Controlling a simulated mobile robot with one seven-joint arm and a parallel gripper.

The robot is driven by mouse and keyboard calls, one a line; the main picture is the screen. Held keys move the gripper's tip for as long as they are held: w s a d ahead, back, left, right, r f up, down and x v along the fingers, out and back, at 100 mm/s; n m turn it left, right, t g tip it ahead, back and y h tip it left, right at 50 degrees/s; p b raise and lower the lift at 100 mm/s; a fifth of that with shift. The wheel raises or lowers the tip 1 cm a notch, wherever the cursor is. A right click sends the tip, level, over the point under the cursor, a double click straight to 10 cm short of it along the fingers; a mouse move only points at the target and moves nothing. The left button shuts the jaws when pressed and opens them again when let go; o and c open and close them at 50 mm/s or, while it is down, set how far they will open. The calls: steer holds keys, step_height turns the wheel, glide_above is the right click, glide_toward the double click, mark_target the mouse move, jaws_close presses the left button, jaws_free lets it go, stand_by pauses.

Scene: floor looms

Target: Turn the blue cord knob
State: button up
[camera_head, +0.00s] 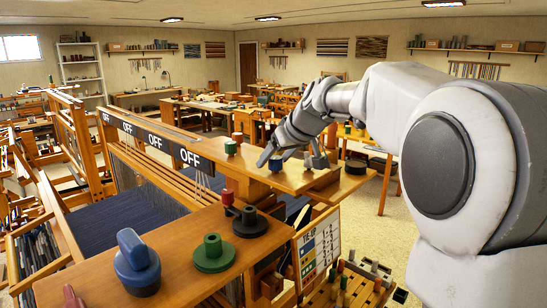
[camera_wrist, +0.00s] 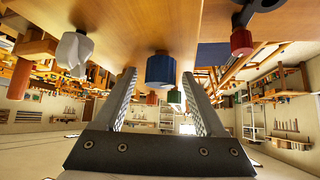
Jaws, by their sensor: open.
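A small blue knob (camera_head: 276,163) stands on the wooden ledge in the head view, right at my gripper. In the wrist view, which looks upside down, the blue knob (camera_wrist: 161,70) hangs from the wood between my fingertips. My gripper (camera_head: 275,157) is open, and its two fingers (camera_wrist: 158,76) lie one on each side of the knob, with visible gaps. I cannot tell whether either finger touches it. A larger dark blue knob (camera_head: 137,264) with a raised grip stands on the nearer board, far from my gripper.
A grey fitting (camera_head: 316,160) stands close on the right. The nearer board holds a red-handled crank (camera_head: 227,197) and a green stepped knob (camera_head: 213,254).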

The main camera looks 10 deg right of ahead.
jaws_close()
steer(key=shift+r+m+h, duration=0.1)
steer(key=shift+m+h, duration=0.2)
steer(key=shift+m, duration=0.1)
steer(key=shift+a+m+h+p, duration=0.1)
steer(key=shift+m+h+p, duration=0.45)
steer(key=shift+m, duration=0.25)
steer(key=shift+m+t+h, duration=0.3)
steer(key=shift+m+h, duration=0.75)
steer(key=shift+m, duration=0.15)
steer(key=m+h+b, duration=0.1)
steer(key=m+b, duration=0.1)
steer(key=m+h+b, duration=0.1)
steer(key=m+h, duration=0.1)
steer(key=shift+f+g+b, duration=0.2)
steer(key=shift+g+b, duration=0.2)
steer(key=shift+r+m+g+h+b, duration=0.15)
steer(key=shift+m+g+h+b, duration=0.45)
steer(key=shift+m+h, duration=0.65)
steer(key=shift+m+y, duration=0.25)
steer(key=shift+m, duration=0.1)
